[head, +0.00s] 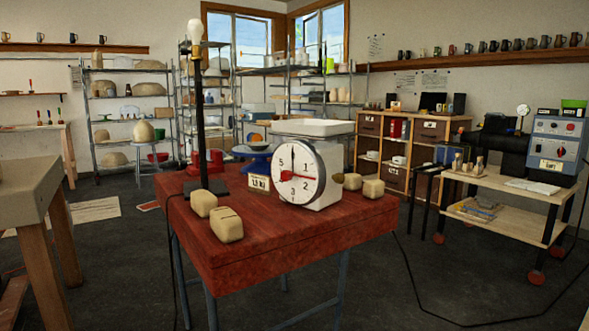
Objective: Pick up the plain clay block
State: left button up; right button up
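Several beige clay blocks lie on the red-topped table. One block (227,225) near the front left has a dark line on its top. A block (203,203) just behind it, close to the lamp base, shows no clear mark. To the right of the scale, a block (373,188) lies near the table's right side, and a smaller-looking one (352,181) is just behind it. I cannot tell for sure which of the unmarked-looking blocks is the plain one. Neither of my grippers is in view.
The red table (300,236) also holds a white dial scale (302,173), a tall black lamp (200,120) with a bulb, a blue-pan balance (254,150) and a small sign (258,183). A grey-topped bench (25,188) stands at left. Dark floor is open in front.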

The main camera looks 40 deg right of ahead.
aim_at(201, 201)
jog(key=i+l+z, duration=0.2)
jog(key=z, duration=0.2)
jog(key=i+l+z, duration=0.2)
jog(key=z, duration=0.2)
jog(key=i+l+z, duration=0.1)
jog(key=i+z, duration=0.15)
jog(key=z, duration=0.15)
